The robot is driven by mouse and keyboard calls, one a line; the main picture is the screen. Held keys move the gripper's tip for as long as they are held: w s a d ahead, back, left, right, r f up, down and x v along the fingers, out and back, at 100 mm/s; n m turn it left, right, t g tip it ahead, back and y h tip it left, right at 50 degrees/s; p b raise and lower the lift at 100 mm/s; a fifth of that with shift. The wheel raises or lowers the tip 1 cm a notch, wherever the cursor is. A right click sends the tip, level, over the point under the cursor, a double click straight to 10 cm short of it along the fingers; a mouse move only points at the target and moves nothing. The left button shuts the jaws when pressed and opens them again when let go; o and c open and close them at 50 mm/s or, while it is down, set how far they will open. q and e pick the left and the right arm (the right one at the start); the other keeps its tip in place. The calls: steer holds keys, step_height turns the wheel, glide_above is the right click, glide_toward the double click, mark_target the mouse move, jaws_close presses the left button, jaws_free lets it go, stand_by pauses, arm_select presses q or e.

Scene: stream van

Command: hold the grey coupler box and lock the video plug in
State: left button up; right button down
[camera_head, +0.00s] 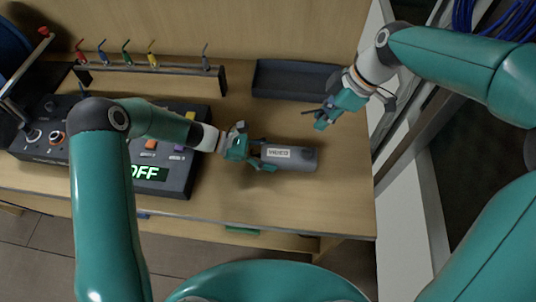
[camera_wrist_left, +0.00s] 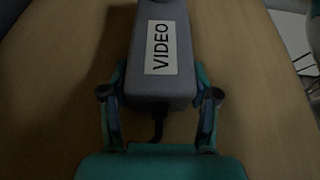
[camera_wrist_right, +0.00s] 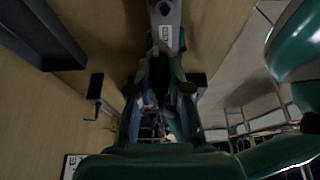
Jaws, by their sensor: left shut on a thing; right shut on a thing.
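The grey coupler box (camera_head: 290,158), labelled VIDEO, is on or just above the wooden desk near its front edge. My left gripper (camera_head: 262,155) is shut on its left end. In the left wrist view the box (camera_wrist_left: 163,70) sits between both fingers, with a dark cable behind it. My right gripper (camera_head: 322,120) is above the desk, behind and right of the box and apart from it. In the right wrist view a grey piece with a small pale label (camera_wrist_right: 165,33) lies at its fingertips; it appears to be the video plug. The fingers hide much of it.
A dark empty tray (camera_head: 290,94) lies at the back of the desk. A rack (camera_head: 150,68) with several coloured leads stands left of it. A dark control panel (camera_head: 150,190) showing OFF lies under my left arm. The desk's right edge is close to my right gripper.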

steer(key=shift+s+d+n+g, duration=0.1)
steer(key=shift+s+n+g, duration=0.3)
steer(key=shift+n, duration=0.5)
steer(key=f+n+g+h, duration=0.1)
steer(key=n, duration=0.3)
steer(key=a+f+n+g+h, duration=0.1)
steer(key=n, duration=0.4)
steer(key=w+a+n+g+h, duration=0.1)
steer(key=n+g, duration=0.1)
steer(key=n, duration=0.2)
steer(key=shift+f, duration=0.4)
steer(key=shift+s+a+f+n, duration=0.1)
steer(key=shift+s+a+n, duration=0.05)
steer(key=shift+n, duration=0.15)
steer(key=shift+f, duration=0.1)
glide_above(306, 152)
steer(key=shift+f, duration=2.3)
